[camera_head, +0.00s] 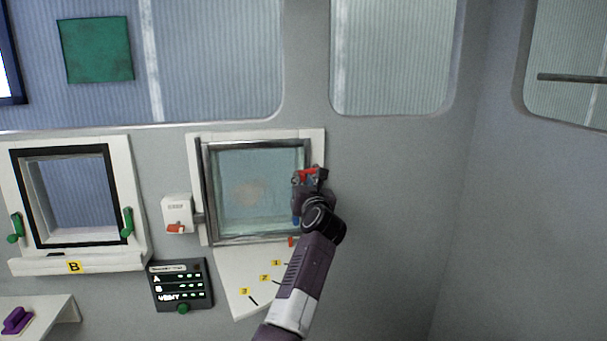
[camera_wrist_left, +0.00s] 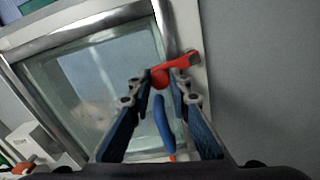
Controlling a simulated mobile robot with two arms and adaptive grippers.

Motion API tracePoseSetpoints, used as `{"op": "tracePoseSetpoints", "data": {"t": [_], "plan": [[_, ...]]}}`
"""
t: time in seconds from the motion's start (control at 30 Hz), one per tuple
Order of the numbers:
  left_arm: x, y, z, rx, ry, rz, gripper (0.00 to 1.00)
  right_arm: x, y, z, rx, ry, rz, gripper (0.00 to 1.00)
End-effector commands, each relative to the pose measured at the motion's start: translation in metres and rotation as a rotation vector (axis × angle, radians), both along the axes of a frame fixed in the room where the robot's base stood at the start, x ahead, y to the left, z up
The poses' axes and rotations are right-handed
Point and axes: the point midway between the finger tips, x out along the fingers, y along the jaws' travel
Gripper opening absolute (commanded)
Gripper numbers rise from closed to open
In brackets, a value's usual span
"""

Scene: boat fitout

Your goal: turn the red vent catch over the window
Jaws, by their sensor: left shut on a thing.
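The red vent catch (camera_head: 307,173) is at the right edge of the glazed window (camera_head: 255,185), near its upper corner. In the left wrist view the red catch (camera_wrist_left: 188,62) is a short red lever with a dark end, lying slantwise across the frame. My left gripper (camera_head: 306,182) is at the catch, with its fingertips (camera_wrist_left: 164,76) closed on either side of the catch's lower end. The gripper partly hides the catch in the head view. A blue curved piece (camera_wrist_left: 163,122) shows between the fingers, below the catch. My right gripper is not in view.
A white switch box (camera_head: 176,212) with a red lever is left of the window. A numbered white plate (camera_head: 240,279) lies below it, and a dark panel (camera_head: 181,286) is lower left. Window B (camera_head: 70,195) has green handles (camera_head: 127,222). The wall to the right is bare.

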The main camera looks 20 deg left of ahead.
Motion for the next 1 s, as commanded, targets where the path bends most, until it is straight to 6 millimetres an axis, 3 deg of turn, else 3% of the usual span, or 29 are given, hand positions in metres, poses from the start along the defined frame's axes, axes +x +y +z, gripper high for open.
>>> {"op": "tracePoseSetpoints", "data": {"t": [0.03, 0.13, 0.53, 0.57, 0.7, 1.0], "plan": [[0.0002, -0.0007, 0.0091, 0.022, 0.014, -0.001, 0.0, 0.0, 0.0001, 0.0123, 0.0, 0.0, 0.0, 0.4], [0.0002, -0.0007, 0.0106, 0.062, 0.037, -0.002, 0.0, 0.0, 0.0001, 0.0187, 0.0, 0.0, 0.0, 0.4], [0.0001, -0.0004, 0.0102, 0.089, 0.05, -0.002, 0.0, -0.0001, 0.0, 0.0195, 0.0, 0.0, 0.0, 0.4], [0.0001, -0.0004, 0.0103, 0.089, 0.05, -0.002, 0.19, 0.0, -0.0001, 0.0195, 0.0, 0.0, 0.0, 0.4], [0.0001, -0.0004, 0.0096, 0.089, 0.051, -0.002, 0.34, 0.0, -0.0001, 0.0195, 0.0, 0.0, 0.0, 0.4], [-0.0004, -0.0006, 0.0075, 0.087, 0.055, -0.001, 0.35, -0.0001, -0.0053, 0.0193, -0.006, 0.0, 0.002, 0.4]]}}
